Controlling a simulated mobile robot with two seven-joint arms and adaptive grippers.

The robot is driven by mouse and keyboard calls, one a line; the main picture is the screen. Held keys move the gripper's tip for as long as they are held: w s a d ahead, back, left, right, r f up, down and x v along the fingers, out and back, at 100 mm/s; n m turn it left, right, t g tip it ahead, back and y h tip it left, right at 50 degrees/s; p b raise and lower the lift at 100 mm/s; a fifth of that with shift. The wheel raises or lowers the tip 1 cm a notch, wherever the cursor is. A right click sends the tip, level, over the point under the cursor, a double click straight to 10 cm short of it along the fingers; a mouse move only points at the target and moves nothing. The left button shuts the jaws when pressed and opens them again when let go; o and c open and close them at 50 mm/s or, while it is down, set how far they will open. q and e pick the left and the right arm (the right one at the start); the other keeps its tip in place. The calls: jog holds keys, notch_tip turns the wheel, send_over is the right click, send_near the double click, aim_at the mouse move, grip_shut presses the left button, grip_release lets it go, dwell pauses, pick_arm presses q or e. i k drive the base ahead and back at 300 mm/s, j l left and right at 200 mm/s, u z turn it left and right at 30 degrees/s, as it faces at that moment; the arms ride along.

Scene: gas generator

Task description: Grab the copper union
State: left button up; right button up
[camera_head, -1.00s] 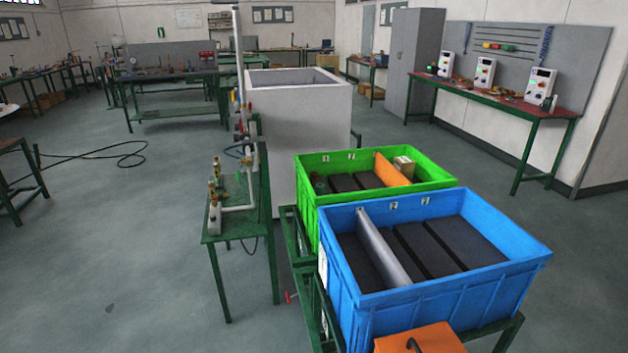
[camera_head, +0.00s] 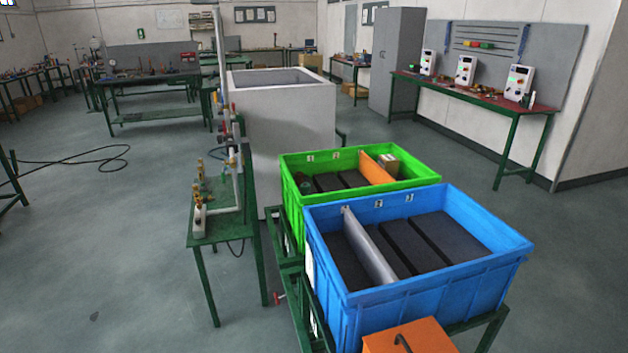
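I cannot make out a copper union for certain at this size. Small brass-coloured fittings (camera_head: 198,184) stand on the small green table (camera_head: 225,232) at centre left, beside a white pipe. In the green crate (camera_head: 408,185) a small dark reddish round item (camera_head: 306,187) lies at the left end, too small to identify. Neither of my grippers shows in the head view.
A blue crate (camera_head: 420,285) with a grey divider and dark blocks stands in front of the green crate. An orange box (camera_head: 410,340) is at the bottom edge. A white tank (camera_head: 283,135) stands behind. Floor on the left is open, with a black hose (camera_head: 75,160).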

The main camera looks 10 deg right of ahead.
aim_at(298, 175)
jog(key=i+j+z, duration=0.1)
jog(key=z, duration=0.35)
jog(key=i+j+z, duration=0.1)
jog(key=z, duration=0.3)
jog(key=j+z, duration=0.15)
jog(key=z, duration=0.3)
jog(key=i+j+z, duration=0.15)
jog(key=j+z, duration=0.15)
jog(key=j, duration=0.25)
jog(key=i+j+z, duration=0.1)
jog(key=j+z, duration=0.15)
jog(key=j, duration=0.25)
jog(key=j+z, duration=0.25)
jog(key=j, duration=0.85)
